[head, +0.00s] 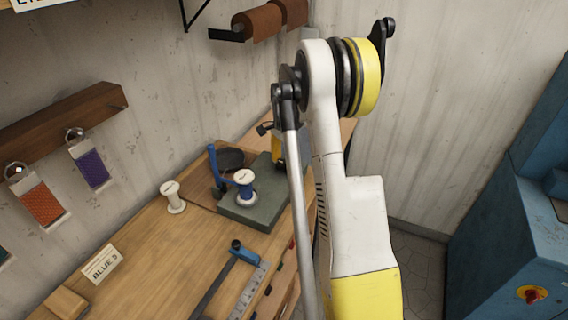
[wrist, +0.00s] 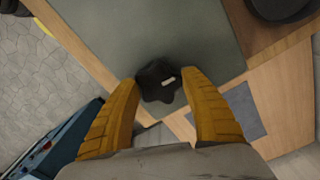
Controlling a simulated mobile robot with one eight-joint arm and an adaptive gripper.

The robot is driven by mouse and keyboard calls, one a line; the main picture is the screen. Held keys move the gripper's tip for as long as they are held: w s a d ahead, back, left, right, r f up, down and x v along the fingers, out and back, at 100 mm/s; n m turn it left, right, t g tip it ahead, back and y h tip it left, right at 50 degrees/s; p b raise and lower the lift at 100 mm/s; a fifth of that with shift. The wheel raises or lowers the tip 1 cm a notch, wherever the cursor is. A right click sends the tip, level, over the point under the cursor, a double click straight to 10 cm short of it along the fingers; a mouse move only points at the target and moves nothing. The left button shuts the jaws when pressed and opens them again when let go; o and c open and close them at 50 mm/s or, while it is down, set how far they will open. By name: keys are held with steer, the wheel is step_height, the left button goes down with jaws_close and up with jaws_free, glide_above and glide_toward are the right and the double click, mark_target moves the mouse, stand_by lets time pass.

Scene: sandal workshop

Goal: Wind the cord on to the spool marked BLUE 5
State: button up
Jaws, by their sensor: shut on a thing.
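My gripper (wrist: 160,84) is shut on a dark lobed knob (wrist: 158,76) with a small white mark, at the edge of a grey-green plate (wrist: 150,30). In the head view my gripper's yellow finger (head: 277,148) shows at the far side of that plate, mostly hidden by my arm. A white spool with blue cord (head: 245,184) stands upright on the plate, apart from my gripper. A bare white spool (head: 172,197) stands on the bench to its left. A card (head: 101,265) at the front left reads BLUE and a digit that looks like 9.
A blue upright (head: 214,168) and black dish (head: 231,158) stand behind the spools. A blue-and-black tool (head: 240,254) and a steel rule (head: 248,291) lie near the bench's right edge. Tagged orange (head: 40,203) and purple (head: 91,168) samples hang on the wall.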

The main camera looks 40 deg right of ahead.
mark_target(284, 162)
steer(key=shift+m, duration=0.6)
steer(key=shift+m, duration=0.3)
steer(key=o, duration=1.2)
steer(key=shift+d, duration=0.1)
steer(key=shift+o, duration=0.2)
step_height(284, 162, up, 12)
